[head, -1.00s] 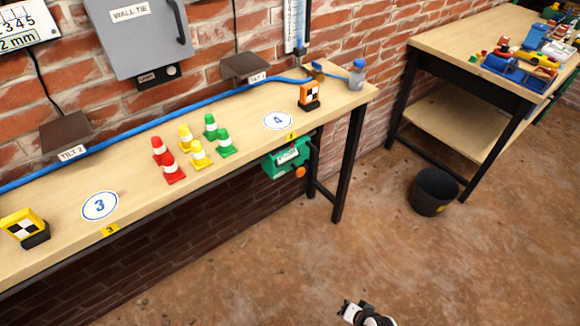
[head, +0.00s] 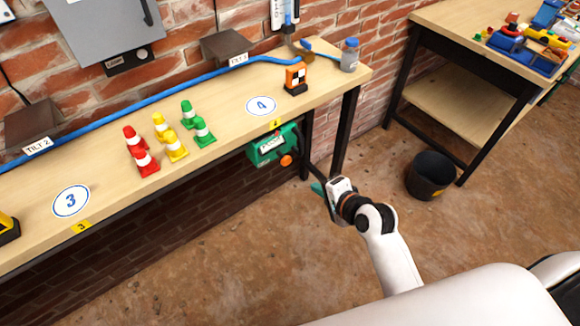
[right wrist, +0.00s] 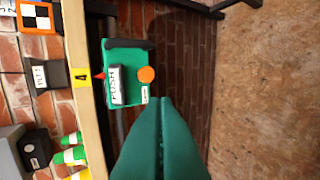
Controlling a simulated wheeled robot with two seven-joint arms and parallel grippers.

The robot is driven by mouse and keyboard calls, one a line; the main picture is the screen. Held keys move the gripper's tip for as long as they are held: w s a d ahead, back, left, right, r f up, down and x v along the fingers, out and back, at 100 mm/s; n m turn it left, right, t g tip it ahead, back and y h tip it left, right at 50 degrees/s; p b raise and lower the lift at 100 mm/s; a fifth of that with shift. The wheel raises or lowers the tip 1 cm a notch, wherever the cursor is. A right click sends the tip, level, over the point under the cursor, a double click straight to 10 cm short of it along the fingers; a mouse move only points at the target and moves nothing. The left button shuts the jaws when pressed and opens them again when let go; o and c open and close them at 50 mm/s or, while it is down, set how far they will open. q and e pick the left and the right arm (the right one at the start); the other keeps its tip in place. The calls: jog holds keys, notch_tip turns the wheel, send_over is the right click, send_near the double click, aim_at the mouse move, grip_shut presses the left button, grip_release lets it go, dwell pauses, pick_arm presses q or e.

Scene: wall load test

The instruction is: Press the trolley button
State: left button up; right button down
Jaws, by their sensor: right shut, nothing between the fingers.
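The green trolley box (head: 268,147) hangs under the front edge of the bench, below the yellow 4 tag. Its round orange button (head: 286,160) is at its lower right. In the right wrist view the green box (right wrist: 135,58) carries a PUSH label, and the orange button (right wrist: 146,74) is plainly visible. My right gripper (head: 318,189) is shut and empty, in front of the bench, right of and below the button and apart from it. Its green fingers (right wrist: 162,103) lie together in the right wrist view, pointing toward the box. My left gripper is not in view.
A black bench leg (head: 346,130) stands behind my right gripper. A black bucket (head: 432,176) stands on the floor to the right.

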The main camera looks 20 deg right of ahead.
jog(key=b, duration=0.1)
send_near(283, 161)
notch_tip(283, 161, down, 5)
jog(key=w, duration=0.1)
jog(key=shift+w+a+r, duration=0.1)
jog(key=shift+w+a, duration=0.2)
jog(key=shift+w, duration=0.65)
jog(key=shift+w+a+r, duration=0.1)
jog(key=shift+w+a, duration=0.2)
jog(key=shift+w, duration=0.6)
jog(key=shift+w+a, duration=0.3)
jog(key=shift+w, duration=0.55)
jog(key=shift+w+a, duration=0.3)
jog(key=shift+w, duration=0.5)
jog(key=shift+r, duration=0.1)
